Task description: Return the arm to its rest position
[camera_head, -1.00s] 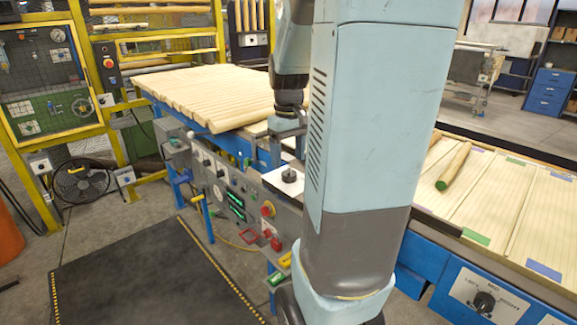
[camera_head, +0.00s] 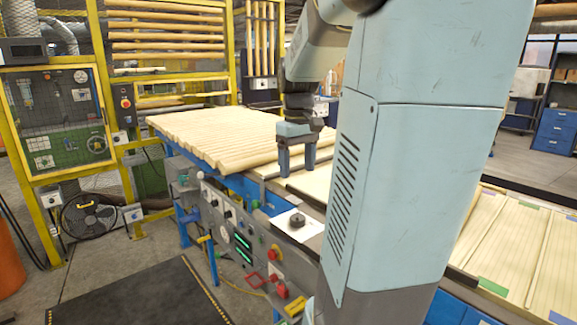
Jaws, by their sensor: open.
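My gripper (camera_head: 297,168) points down in the middle of the head view, over the blue-framed line beside the front end of the row of wooden rods (camera_head: 215,138). Its two fingers are spread apart, with nothing seen between them. It appears to hang above the pale bed, but the exact gap is hard to judge. My light blue arm fills the picture right of centre and hides part of the line behind it.
A control panel (camera_head: 238,236) with knobs and red buttons runs along the line's front. Sorting lanes (camera_head: 490,240) lie at the right. A yellow-framed cage (camera_head: 60,120) and a fan (camera_head: 90,218) stand at the left. The dark floor mat (camera_head: 140,296) is clear.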

